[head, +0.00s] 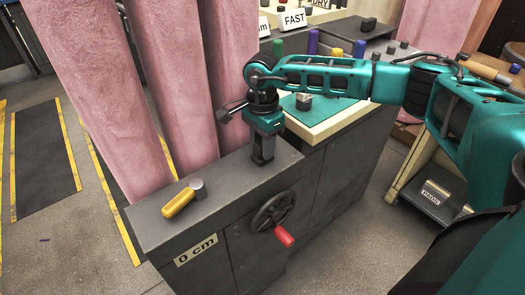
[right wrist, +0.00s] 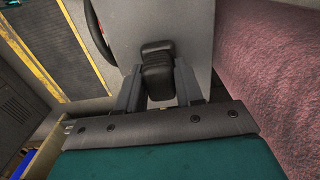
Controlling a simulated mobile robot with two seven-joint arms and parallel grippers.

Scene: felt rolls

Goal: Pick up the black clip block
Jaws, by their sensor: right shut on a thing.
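My right gripper (head: 262,155) points down at the back right end of the grey machine top (head: 230,185). In the right wrist view my right gripper (right wrist: 158,88) is shut on the black clip block (right wrist: 157,65), a dark block with rounded edges between the two fingers. In the head view the gripper mostly hides the block, and I cannot tell whether it still touches the top. My left gripper is not in view.
A handwheel (head: 272,212) with a red grip juts from the front. Tall pink felt rolls (head: 180,90) stand close behind. A cream-rimmed tray (head: 335,122) lies to the right.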

